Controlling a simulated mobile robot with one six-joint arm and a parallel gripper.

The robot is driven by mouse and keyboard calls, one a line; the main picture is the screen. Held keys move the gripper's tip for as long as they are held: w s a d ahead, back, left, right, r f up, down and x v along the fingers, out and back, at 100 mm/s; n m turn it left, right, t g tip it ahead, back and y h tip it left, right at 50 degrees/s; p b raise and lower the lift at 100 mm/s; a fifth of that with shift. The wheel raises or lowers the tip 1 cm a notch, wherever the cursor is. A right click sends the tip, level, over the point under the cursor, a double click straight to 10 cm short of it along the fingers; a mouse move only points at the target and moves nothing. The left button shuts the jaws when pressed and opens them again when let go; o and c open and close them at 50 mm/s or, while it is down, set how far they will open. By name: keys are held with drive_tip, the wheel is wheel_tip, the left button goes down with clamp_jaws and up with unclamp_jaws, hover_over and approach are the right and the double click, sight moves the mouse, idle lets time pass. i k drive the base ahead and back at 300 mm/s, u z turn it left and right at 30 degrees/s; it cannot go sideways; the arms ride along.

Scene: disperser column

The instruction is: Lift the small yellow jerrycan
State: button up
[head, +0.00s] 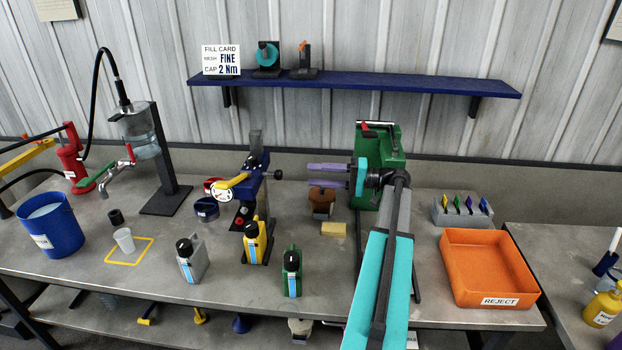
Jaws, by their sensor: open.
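The small yellow jerrycan (258,246) stands upright on the grey bench near the middle, with a black cap and a blue-and-white label on its front. It is between a grey jerrycan (194,266) on the left and a small green jerrycan (291,277) on the right, which is nearer the front edge. My gripper (312,174) is open and empty, its two purple fingers pointing left. It is up and to the right of the yellow jerrycan in the picture, apart from it, in front of the large green can.
A blue stand with a yellow lever (232,182) rises just behind the yellow jerrycan. A large green can (392,145) stands behind my arm. A brown block (322,201) and a yellow sponge-like block (333,230) lie to the right. An orange reject tray (488,267) is at right.

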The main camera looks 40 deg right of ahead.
sight(255, 249)
drive_tip(key=k, duration=1)
